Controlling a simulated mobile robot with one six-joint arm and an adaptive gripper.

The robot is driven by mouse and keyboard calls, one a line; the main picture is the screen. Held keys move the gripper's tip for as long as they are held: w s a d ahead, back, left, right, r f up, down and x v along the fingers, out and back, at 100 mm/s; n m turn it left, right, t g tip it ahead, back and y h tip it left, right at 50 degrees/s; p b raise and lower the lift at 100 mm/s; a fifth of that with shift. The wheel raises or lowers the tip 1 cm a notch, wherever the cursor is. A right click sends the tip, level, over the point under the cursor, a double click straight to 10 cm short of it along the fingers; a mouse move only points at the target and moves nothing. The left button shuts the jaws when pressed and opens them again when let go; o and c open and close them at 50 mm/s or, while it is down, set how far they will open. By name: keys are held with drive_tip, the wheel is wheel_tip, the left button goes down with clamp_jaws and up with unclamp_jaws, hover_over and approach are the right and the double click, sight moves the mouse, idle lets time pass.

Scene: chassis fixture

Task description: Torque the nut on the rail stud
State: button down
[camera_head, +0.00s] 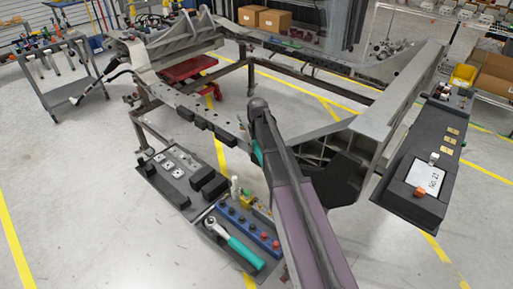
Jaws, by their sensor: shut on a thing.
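The near rail (185,101) of the chassis frame runs from upper left toward the middle, with small dark blocks along its side. I cannot make out the stud or the nut on it at this size. My arm rises from the bottom and ends its visible part over the near rail's right end. My gripper is hidden behind the arm. A small teal piece (256,153) shows at the arm's left edge; I cannot tell what it belongs to. A ratchet with a teal handle (245,252) lies in the front tray.
A blue socket rack (250,229) stands beside the ratchet. Dark trays with small parts (172,172) are to its left. A dark panel with a white label (424,178) is at right. A tool cart (65,78) stands at left. The left floor is clear.

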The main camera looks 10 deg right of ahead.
drive_tip(key=shift+r+p, duration=0.45)
drive_tip(key=shift+r, duration=0.05)
idle(0.7)
drive_tip(key=shift+r+p, duration=2.4)
drive_tip(key=shift+s, duration=0.1)
